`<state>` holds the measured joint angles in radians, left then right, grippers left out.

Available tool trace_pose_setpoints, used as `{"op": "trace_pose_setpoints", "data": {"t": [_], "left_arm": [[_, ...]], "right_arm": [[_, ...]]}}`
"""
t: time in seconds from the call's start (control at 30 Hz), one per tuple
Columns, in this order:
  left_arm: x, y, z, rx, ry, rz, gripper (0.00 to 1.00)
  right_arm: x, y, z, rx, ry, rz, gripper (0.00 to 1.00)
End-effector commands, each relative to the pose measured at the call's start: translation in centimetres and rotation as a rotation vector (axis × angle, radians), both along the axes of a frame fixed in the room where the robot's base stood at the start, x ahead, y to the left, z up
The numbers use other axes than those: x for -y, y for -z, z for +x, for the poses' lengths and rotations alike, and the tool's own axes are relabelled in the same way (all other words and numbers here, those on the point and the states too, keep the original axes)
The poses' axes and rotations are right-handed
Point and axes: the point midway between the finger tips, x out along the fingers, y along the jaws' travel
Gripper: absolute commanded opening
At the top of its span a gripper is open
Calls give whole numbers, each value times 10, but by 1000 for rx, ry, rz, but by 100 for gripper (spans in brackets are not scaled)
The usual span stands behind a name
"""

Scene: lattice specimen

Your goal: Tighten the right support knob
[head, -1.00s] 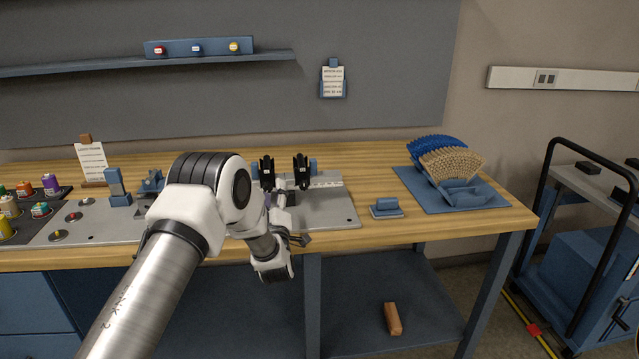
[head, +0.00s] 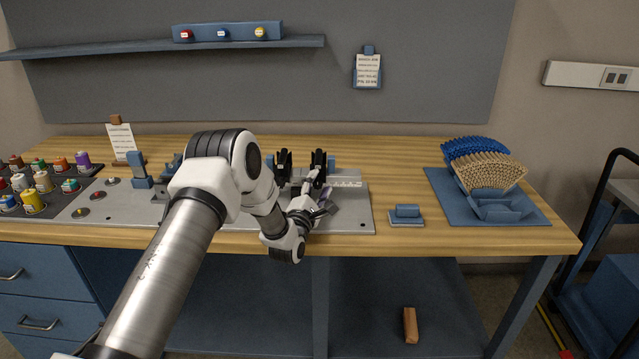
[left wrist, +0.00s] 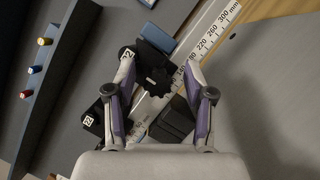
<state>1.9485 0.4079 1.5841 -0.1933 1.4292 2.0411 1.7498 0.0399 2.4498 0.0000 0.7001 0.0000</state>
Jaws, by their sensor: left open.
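Two black supports with white labels stand on the grey fixture plate (head: 352,215). The left support (head: 283,163) and the right support (head: 318,163) show in the head view, with the ruler strip (head: 346,183) beside them. My left gripper (head: 324,194) is open, just in front of the right support. In the left wrist view, the dark toothed knob (left wrist: 157,80) appears between the open fingers of my left gripper (left wrist: 159,66). I cannot tell whether the fingers touch it. In the head view my gripper hides the knob. My right gripper is not in view.
Paint pots (head: 42,181) stand at the far left. A small blue block (head: 407,212) lies right of the plate. A blue mat (head: 440,188) with fan-shaped lattice pieces (head: 490,172) is farther right. The bench between plate and mat is mostly clear.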

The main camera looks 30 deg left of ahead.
Motion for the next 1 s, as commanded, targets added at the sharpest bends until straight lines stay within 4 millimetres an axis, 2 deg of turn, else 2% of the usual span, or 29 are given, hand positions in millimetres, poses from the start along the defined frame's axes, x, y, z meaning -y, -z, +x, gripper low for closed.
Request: {"op": "trace_pose_setpoints", "data": {"t": [0.2, 0.27, 0.3, 0.37, 0.77, 1.0], "left_arm": [[0, 0, 2, 0, -1, 0, 54], [0, 0, 2, 0, 0, 0, 36], [0, 0, 1, 0, 0, 0, 22], [0, 0, 1, 0, -1, 0, 0], [0, 0, 1, -14, 0, 20, 0], [0, 1, 1, -69, 0, 109, 0]], "right_arm": [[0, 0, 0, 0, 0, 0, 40], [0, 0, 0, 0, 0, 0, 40], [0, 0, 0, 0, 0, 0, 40], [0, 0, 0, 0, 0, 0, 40], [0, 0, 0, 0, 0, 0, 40], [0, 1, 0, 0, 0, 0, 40]]}}
